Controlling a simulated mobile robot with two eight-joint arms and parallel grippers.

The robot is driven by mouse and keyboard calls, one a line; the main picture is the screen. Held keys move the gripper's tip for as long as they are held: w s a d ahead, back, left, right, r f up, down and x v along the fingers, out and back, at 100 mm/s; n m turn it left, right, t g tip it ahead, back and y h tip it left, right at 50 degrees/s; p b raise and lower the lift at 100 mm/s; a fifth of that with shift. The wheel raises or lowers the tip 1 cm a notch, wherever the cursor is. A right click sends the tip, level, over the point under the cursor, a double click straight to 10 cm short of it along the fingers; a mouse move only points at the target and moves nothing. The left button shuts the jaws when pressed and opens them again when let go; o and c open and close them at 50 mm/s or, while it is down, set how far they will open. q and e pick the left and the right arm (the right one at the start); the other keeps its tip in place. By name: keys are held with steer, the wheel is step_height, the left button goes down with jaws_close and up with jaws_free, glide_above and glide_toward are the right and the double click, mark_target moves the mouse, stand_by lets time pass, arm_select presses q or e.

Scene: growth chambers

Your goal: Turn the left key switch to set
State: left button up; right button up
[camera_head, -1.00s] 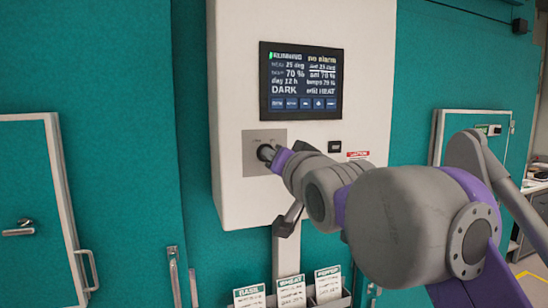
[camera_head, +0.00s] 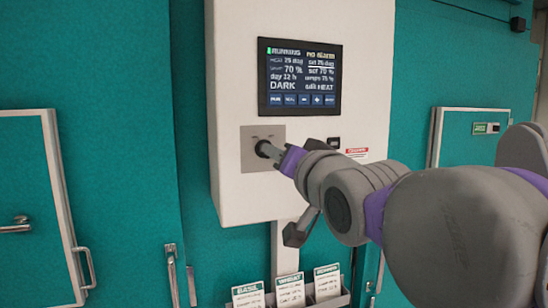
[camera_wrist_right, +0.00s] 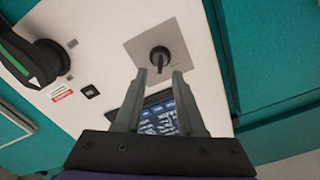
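A key switch (camera_head: 264,148) with a dark round knob sits on a square grey plate (camera_head: 249,160), low on the left of the white control box. In the right wrist view the knob (camera_wrist_right: 160,54) has its narrow grip pointing down the picture, toward my fingers. My right gripper (camera_wrist_right: 160,74) is open, its two fingers spread to either side of the grip's line with nothing held. In the head view it (camera_head: 277,153) is just right of the knob, partly hidden by its own wrist. Whether the fingertips touch the knob is unclear. My left gripper is not in view.
A dark screen (camera_head: 300,78) on the white box (camera_head: 235,60) reads RUNNING, no alarm and DARK. A small black module (camera_head: 333,144) and a red-marked label (camera_head: 356,152) are right of the switch. Cards (camera_head: 290,290) stand below. A teal door (camera_head: 30,190) is at left.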

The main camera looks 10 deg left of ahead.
steer(key=v, duration=0.6)
steer(key=shift+s+d+b, duration=0.2)
steer(key=shift+s+b, duration=0.05)
steer(key=shift+b, duration=0.15)
steer(key=d+f+g+h, duration=0.15)
steer(key=d+f, duration=0.35)
steer(key=f, duration=0.5)
steer(key=d+f+g+h, duration=0.1)
steer(key=d+f+h, duration=0.25)
steer(key=f, duration=0.65)
steer(key=d+f+g+h, duration=0.15)
steer(key=d+f, duration=0.35)
steer(key=f, duration=0.5)
steer(key=s+d+f+g+h, duration=0.1)
steer(key=s+d+f, duration=0.3)
steer(key=f, duration=0.5)
steer(key=s+d+f+g+h+p, duration=0.1)
steer(key=s+d+f+g, duration=0.1)
steer(key=s+d+f, duration=0.2)
steer(key=s+d+f+g+h, duration=0.1)
steer(key=s+d+f, duration=0.3)
steer(key=s+f, duration=0.5)
step_height(320, 180, down, 7)
steer(key=shift+r+m+g, duration=0.2)
steer(key=shift+m+g, duration=0.1)
steer(key=shift+g, duration=0.5)
